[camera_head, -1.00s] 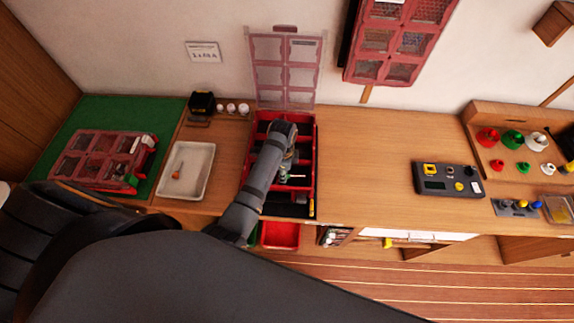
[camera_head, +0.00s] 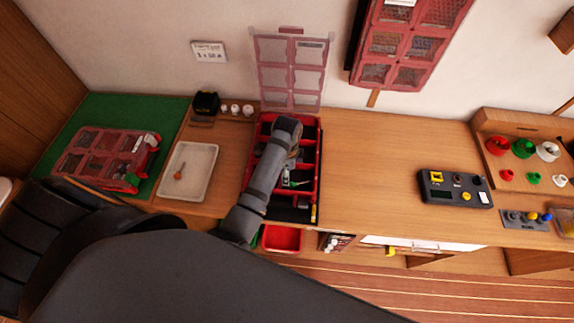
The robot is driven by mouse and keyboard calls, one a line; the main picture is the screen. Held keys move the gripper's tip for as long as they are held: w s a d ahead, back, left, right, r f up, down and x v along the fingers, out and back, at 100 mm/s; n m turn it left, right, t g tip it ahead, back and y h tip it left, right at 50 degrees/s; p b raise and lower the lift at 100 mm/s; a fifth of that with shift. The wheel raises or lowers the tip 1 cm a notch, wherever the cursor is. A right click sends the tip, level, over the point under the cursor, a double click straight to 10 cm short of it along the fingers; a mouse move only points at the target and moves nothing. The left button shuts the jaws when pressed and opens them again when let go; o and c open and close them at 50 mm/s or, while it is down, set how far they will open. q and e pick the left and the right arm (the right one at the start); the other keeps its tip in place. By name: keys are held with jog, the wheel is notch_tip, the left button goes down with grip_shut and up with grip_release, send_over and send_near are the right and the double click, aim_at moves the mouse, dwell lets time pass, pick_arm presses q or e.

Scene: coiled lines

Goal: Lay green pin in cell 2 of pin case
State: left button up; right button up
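The red pin case (camera_head: 316,170) stands open on the bench, with its clear, pink-framed lid (camera_head: 290,72) raised against the wall. My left arm reaches over the case and hides much of its left side and several cells. My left gripper (camera_head: 289,180) is low over the middle of the case, mostly hidden by my wrist. A small green bit (camera_head: 296,184) shows at the fingertips; it may be the green pin, but it is too small to tell whether it is gripped or lying in a cell. The cell numbers are not readable. My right gripper is not in view.
A white tray (camera_head: 205,160) with a small orange-brown item lies left of the case. A closed red case (camera_head: 100,157) lies on a green mat (camera_head: 85,115). A red bin (camera_head: 281,239) sits below the bench front. Bench to the right is clear up to a dark device (camera_head: 455,188).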

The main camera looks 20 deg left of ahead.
pick_arm(q)
notch_tip(320, 180, up, 9)
jog(key=shift+r, duration=0.15)
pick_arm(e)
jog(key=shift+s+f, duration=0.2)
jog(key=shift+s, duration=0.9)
pick_arm(q)
jog(key=shift+w, duration=0.1)
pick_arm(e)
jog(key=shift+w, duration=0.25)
